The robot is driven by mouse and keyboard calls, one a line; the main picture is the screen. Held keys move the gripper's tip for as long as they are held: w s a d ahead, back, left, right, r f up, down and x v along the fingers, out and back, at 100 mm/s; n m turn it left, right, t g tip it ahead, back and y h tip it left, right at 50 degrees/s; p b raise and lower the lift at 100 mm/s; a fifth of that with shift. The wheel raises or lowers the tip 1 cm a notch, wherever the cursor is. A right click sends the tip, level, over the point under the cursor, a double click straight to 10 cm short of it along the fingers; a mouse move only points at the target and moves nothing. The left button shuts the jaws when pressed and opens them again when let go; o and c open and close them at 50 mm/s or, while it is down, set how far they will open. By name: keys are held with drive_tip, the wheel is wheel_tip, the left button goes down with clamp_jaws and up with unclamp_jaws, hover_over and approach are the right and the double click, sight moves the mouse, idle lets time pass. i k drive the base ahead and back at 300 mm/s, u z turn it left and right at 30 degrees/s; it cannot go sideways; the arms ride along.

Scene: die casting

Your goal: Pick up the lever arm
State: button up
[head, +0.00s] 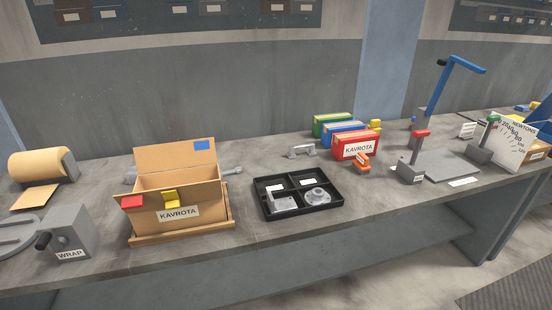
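A small grey cast metal piece (301,150) with thick ends lies on the bench behind the black tray. It looks like a lever arm, though it is too small to be sure. Another grey rod-like piece (232,171) sticks out from behind the right side of the cardboard box; most of it is hidden. My gripper is not in view.
The open KAVROTA cardboard box (205,207) stands at the left. The black divided tray (261,205) holds grey castings in its front compartments. Red, blue and green boxes (356,147) stand behind it. A blue-handled press (425,120) stands to the right.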

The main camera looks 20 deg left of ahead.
sight(239, 170)
drive_tip(key=u, duration=0.1)
drive_tip(key=i, duration=1)
drive_tip(key=u, duration=0.75)
drive_tip(key=i, duration=0.35)
drive_tip(key=u, duration=0.25)
